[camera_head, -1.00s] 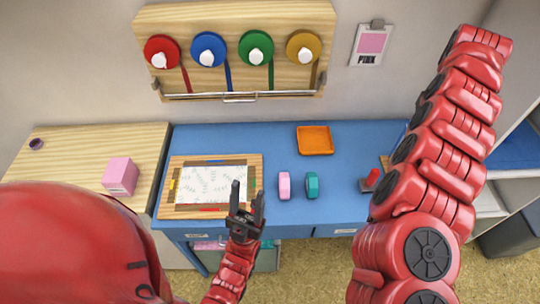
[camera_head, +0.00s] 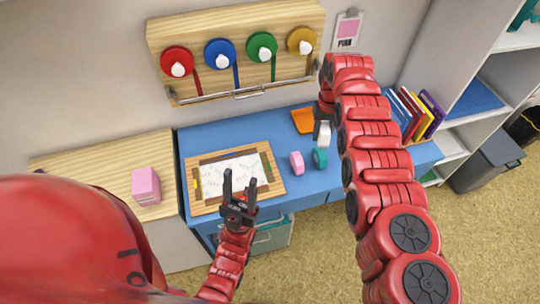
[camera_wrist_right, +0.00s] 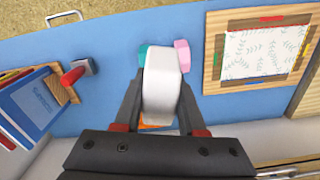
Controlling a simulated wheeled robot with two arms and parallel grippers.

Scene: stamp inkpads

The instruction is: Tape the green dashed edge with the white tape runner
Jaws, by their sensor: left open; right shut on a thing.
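The white tape runner (camera_wrist_right: 163,85) is between the fingers of my right gripper (camera_wrist_right: 162,98), which is shut on it. In the head view the white tape runner (camera_head: 323,134) is held above the blue table, behind the pink and teal runners. A white patterned sheet (camera_head: 232,171) lies in a wooden frame (camera_head: 275,186) at the table's left, with coloured marks around it. A green mark (camera_wrist_right: 305,47) shows on one side of the sheet in the right wrist view. My left gripper (camera_head: 239,182) is open and empty in front of the frame, hiding part of its near edge.
A pink runner (camera_head: 297,163) and a teal runner (camera_head: 320,159) stand right of the frame. An orange tray (camera_head: 302,120) is behind them. A red-handled stamp (camera_wrist_right: 74,73) and books (camera_head: 416,112) are at the right. A rack of coloured rolls (camera_head: 236,55) hangs behind.

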